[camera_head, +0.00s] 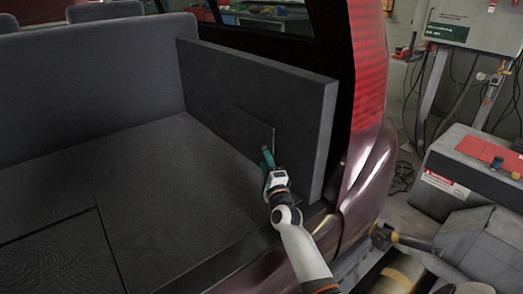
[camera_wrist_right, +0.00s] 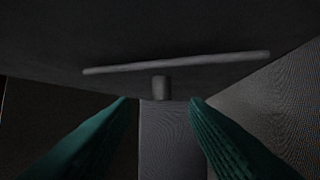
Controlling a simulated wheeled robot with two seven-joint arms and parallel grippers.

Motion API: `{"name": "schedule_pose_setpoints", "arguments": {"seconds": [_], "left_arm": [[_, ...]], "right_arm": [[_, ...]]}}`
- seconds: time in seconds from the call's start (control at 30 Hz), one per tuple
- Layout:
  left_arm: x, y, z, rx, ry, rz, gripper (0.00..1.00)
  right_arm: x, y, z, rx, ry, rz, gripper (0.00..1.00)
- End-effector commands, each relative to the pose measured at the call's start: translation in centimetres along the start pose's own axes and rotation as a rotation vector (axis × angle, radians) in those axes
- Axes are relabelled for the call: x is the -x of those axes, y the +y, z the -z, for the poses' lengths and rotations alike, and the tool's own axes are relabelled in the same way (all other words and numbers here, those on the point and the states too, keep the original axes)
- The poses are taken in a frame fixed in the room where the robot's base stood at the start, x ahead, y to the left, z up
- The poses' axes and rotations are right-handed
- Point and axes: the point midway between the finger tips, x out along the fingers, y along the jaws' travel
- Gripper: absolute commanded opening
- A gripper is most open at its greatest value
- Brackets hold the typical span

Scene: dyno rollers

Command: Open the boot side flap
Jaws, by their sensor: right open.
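The boot side flap (camera_head: 252,128) is a thin dark panel set in the upright side trim (camera_head: 300,105) on the right of the boot; it looks closed or nearly flush. My right gripper (camera_head: 267,155) is at its lower right edge, with teal fingers. In the right wrist view my right gripper (camera_wrist_right: 160,100) is open. A short grey stub (camera_wrist_right: 161,87) shows between and just beyond its fingertips, below a long thin grey strip (camera_wrist_right: 180,62). The fingers appear apart from the stub. I cannot tell whether stub and strip belong to the flap. My left gripper is out of view.
The boot floor (camera_head: 170,180) is bare and dark, with seams. The rear seat back (camera_head: 90,75) stands behind it.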

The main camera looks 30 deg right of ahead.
Motion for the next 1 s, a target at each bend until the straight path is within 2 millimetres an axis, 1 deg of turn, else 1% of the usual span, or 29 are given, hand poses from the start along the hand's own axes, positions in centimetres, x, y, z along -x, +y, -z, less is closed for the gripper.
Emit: {"name": "schedule_pose_setpoints", "arguments": {"seconds": [0.03,0.1,0.2,0.3,0.43,0.63,0.67,0.7,0.77,0.93,1.0], "left_arm": [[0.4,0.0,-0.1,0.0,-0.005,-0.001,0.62],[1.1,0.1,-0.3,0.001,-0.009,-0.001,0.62],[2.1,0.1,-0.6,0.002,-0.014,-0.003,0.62],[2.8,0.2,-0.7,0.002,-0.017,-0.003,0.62],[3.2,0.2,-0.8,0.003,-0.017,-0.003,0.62],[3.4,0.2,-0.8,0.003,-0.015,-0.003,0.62],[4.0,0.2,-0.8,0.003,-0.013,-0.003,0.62],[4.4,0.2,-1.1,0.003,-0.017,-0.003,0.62],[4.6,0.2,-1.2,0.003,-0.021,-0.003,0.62],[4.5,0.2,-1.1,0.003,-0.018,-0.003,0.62],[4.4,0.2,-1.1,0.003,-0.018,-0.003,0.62]], "right_arm": [[-1.1,-0.1,0.0,0.001,0.0,-0.002,0.41],[-2.3,-0.1,0.0,0.001,0.0,-0.001,0.41],[-3.8,-0.1,0.0,0.002,0.001,-0.001,0.41],[-4.7,-0.1,0.0,0.002,0.001,-0.001,0.41],[-5.2,-0.1,0.0,0.001,0.0,0.001,0.41],[-5.3,0.0,0.0,0.001,0.0,0.0,0.41],[-5.3,0.0,0.0,0.001,0.0,0.0,0.41],[-5.3,0.0,0.0,0.001,0.0,0.0,0.4],[-5.3,0.0,0.0,0.001,0.0,0.0,0.3],[-5.3,0.0,0.0,0.001,0.0,0.0,0.02],[-5.3,0.0,0.0,0.001,0.0,0.0,0.0]]}}
